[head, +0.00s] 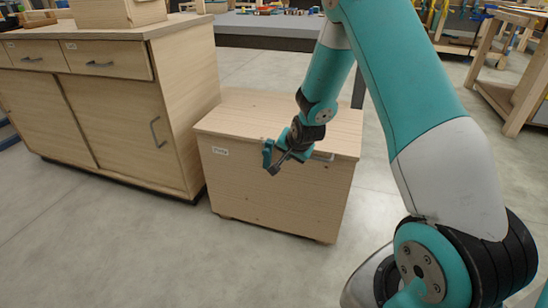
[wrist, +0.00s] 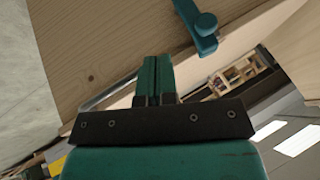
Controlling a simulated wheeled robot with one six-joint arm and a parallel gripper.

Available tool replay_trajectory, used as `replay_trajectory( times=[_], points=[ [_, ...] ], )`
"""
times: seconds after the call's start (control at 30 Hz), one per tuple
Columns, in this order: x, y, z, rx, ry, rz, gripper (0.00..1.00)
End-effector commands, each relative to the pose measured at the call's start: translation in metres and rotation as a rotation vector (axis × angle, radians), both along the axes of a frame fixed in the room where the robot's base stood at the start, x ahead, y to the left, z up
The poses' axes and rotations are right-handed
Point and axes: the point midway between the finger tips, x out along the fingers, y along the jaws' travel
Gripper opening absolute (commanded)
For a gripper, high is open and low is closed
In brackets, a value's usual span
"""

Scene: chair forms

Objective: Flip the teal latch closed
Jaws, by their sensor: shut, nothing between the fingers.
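The teal latch (wrist: 205,30) shows at the top of the wrist view, a short bar with a rounded pivot end on a pale wooden surface. My gripper (wrist: 153,62) has its teal fingers together with nothing between them. Its fingertips are below and left of the latch in that view, with a gap between them. In the head view my gripper (head: 269,158) is at the upper front of a low wooden cabinet (head: 270,197). There I cannot separate the latch from the teal parts of my gripper.
A larger wooden cabinet (head: 110,107) with drawers and sliding doors stands to the left. A grey-topped table (head: 262,29) with small items is behind. Wooden frames (head: 512,80) stand at the right. The grey floor in front of the low cabinet is clear.

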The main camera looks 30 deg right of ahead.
Motion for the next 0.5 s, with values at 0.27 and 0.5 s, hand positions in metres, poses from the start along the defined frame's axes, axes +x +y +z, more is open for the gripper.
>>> replay_trajectory(
  times=[0.27, 0.5],
  points=[
    [0.038, 0.005, -0.030, -0.002, -0.002, 0.004, 0.00],
    [0.054, 0.013, -0.029, 0.000, 0.001, 0.002, 0.00]
  ],
)
